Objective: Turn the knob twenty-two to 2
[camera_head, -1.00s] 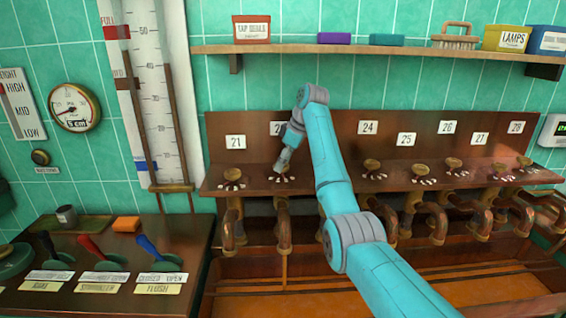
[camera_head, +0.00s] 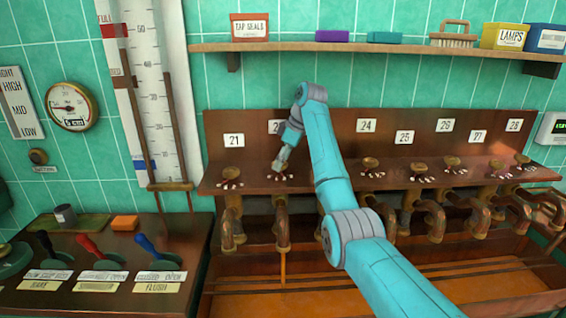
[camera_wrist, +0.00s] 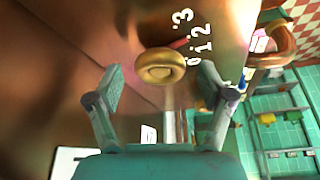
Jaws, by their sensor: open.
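My gripper (camera_head: 281,166) is over the knob under the partly covered plate (camera_head: 274,127) between 21 and 24. In the wrist view, my gripper (camera_wrist: 161,75) is open, with a finger on each side of a round brass knob (camera_wrist: 160,67). I see gaps between the knob and both fingers. White numerals 0, 1, 2 and 3 (camera_wrist: 193,40) arc beside the knob. A small red mark (camera_wrist: 179,44) shows between the knob and the numerals, near 2 and 3. My gripper mostly hides this knob in the head view.
Knob 21 (camera_head: 231,173) stands close on the left, and the knob below 24 (camera_head: 371,164) is to the right. A shelf (camera_head: 380,47) runs above. Colored levers (camera_head: 92,246) stand at lower left. An orange-brown stream (camera_head: 283,268) falls below the tap.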

